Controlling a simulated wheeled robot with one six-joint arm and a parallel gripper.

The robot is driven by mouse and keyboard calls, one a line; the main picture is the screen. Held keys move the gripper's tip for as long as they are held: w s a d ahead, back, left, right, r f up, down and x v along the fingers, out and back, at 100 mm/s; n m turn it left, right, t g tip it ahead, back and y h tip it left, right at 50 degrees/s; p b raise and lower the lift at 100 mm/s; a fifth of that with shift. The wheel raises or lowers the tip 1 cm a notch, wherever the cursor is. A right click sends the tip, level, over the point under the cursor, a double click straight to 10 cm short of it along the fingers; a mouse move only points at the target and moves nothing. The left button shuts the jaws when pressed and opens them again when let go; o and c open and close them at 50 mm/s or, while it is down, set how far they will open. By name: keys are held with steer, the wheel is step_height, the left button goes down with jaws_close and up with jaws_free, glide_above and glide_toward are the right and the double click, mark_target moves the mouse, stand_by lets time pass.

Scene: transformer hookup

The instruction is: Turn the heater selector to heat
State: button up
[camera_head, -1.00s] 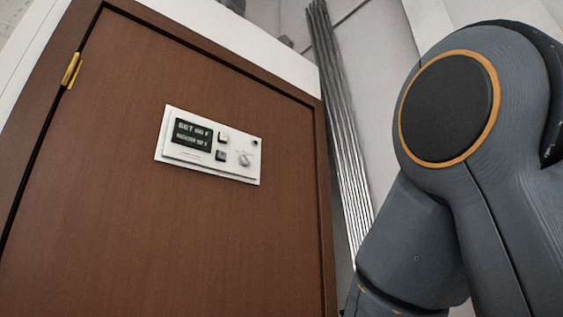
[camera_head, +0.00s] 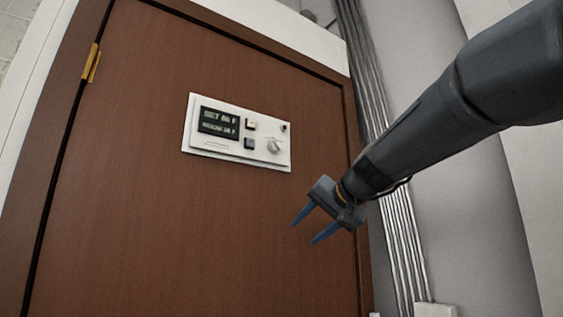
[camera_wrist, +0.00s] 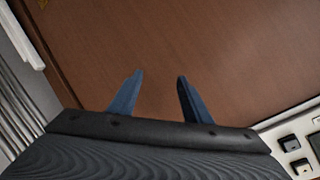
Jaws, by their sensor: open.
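The heater selector is a small round pale knob (camera_head: 274,146) at the right end of a white control panel (camera_head: 237,156). The panel is on a brown wooden door and has a dark display (camera_head: 218,122) with lit text. Two small buttons, one light (camera_head: 251,124) and one dark (camera_head: 249,143), sit between display and knob. My gripper (camera_head: 303,232) is open and empty, below and right of the knob and apart from it. In the wrist view its blue fingers (camera_wrist: 157,84) are spread in front of bare wood.
The brown door (camera_head: 120,210) has a brass hinge (camera_head: 91,63) at upper left. Grey vertical conduits (camera_head: 400,240) run along the wall right of the door, with a white box (camera_head: 435,310) at their foot. The door surface around the panel is clear.

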mark_target(279, 144)
steer(key=s+a+r+t+y+p, duration=0.1)
steer(key=s+a+r+t+y, duration=0.1)
steer(key=r, duration=1)
steer(key=s+a+r+t+y, duration=0.1)
steer(key=s+r, duration=0.1)
steer(key=r, duration=1)
steer(key=shift+n, duration=0.4)
steer(key=shift+p+x, duration=1.65)
steer(key=shift+x, duration=1.95)
steer(key=shift+a, duration=0.15)
steer(key=c, duration=1)
